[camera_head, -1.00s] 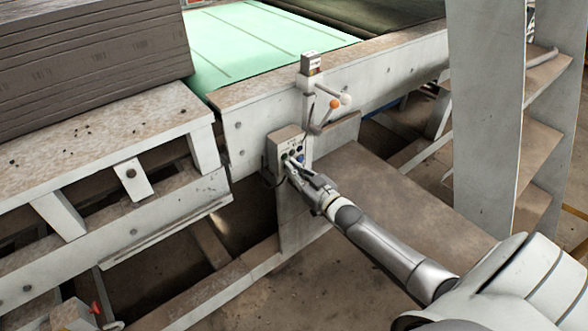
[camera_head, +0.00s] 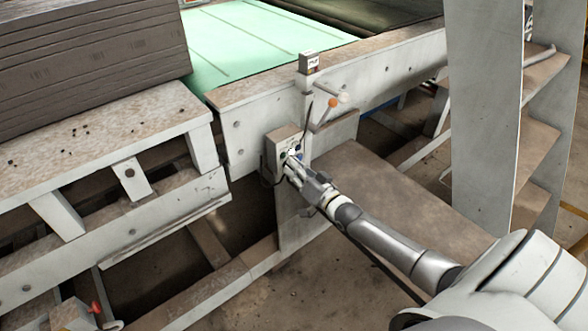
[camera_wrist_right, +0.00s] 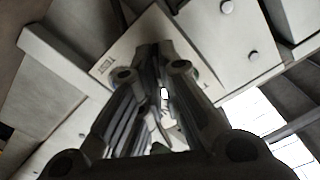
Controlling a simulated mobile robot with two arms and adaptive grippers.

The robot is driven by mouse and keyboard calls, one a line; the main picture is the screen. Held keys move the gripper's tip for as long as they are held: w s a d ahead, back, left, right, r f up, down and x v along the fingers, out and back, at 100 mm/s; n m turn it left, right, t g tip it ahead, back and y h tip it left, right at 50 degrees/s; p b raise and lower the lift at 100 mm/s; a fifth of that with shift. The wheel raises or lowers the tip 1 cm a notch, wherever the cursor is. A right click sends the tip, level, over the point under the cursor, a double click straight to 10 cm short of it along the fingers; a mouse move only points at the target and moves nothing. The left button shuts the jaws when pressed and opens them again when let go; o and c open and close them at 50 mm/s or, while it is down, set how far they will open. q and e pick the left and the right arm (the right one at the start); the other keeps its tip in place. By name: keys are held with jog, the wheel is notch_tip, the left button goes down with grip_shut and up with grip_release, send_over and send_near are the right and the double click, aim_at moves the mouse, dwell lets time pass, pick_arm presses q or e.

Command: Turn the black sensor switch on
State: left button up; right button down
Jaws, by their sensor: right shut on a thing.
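The control box (camera_head: 279,150) is a small pale box on the side of the conveyor frame, in the middle of the head view. My right gripper (camera_head: 291,160) is at its front face, with the fingers closed together and covering most of the buttons and switches. In the right wrist view the fingers (camera_wrist_right: 160,75) reach up to the pale panel (camera_wrist_right: 120,58) and come together there. The black sensor switch itself is hidden behind the fingers, so I cannot tell its position. My left gripper is not in view.
A small sensor box (camera_head: 309,63) stands on a post above the control box, with orange and white ball-ended levers (camera_head: 333,103) beside it. A pale upright frame (camera_head: 484,110) stands at the right. Stacked grey boards (camera_head: 90,50) lie at the upper left.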

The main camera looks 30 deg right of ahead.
jog(key=shift+f, duration=0.1)
dwell(0.3)
jog(key=c, duration=1.6)
grip_release()
jog(key=shift+c, duration=0.2)
jog(key=s, duration=1.2)
jog(key=shift+d, duration=0.45)
